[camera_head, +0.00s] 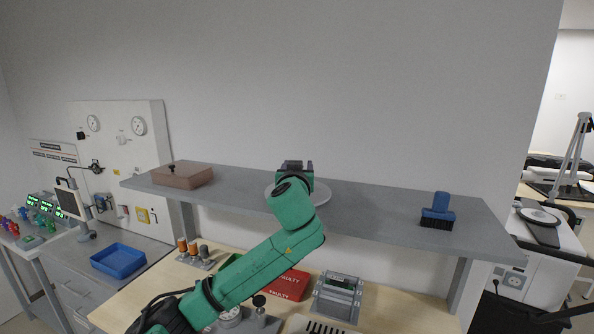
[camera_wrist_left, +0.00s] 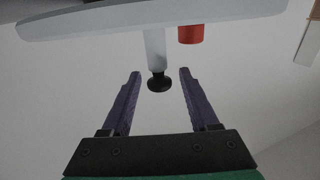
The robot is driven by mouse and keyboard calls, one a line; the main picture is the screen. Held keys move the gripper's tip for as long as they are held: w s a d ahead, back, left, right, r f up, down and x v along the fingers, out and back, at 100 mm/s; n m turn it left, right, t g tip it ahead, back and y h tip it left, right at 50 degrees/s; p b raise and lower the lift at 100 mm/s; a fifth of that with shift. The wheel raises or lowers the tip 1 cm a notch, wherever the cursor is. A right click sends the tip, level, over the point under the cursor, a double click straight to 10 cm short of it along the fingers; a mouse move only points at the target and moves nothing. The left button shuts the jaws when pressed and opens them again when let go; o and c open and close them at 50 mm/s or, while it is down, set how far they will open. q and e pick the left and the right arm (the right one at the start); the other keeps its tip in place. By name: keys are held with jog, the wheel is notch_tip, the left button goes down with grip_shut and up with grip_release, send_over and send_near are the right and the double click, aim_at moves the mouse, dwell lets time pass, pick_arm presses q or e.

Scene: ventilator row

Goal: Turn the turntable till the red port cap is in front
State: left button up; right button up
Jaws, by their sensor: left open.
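The turntable is a pale disc (camera_head: 322,194) on the grey shelf, mostly hidden behind my arm in the head view. In the left wrist view the pale disc (camera_wrist_left: 90,22) crosses the top. A pale bar with a black knob (camera_wrist_left: 158,82) comes down from it, and the red port cap (camera_wrist_left: 191,34) sits at its edge, right of the bar. My left gripper (camera_wrist_left: 160,73) is open, with its purple fingers on either side of the knob and gaps on both sides. In the head view my left gripper (camera_head: 295,167) is at the turntable, its fingertips unclear. My right gripper is out of view.
The shelf (camera_head: 390,210) also bears a brown box (camera_head: 182,176) at left and a blue brush (camera_head: 437,212) at right. Below are a wooden worktop (camera_head: 395,312), a red FAULTY tray (camera_head: 289,284) and a grey device (camera_head: 337,297). A blue tray (camera_head: 118,261) is at left.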

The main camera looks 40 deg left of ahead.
pick_arm(q)
jog(key=shift+s+d+f, duration=0.15)
jog(key=shift+s+d, duration=0.15)
jog(key=b+v, duration=0.4)
jog(key=v, duration=0.4)
jog(key=shift+f, duration=0.2)
jog(key=v, duration=0.3)
jog(key=b+v, duration=0.1)
jog(key=v, duration=0.1)
jog(key=shift+s+d+r, duration=0.15)
jog(key=shift+s+r, duration=0.15)
jog(key=shift+r, duration=0.05)
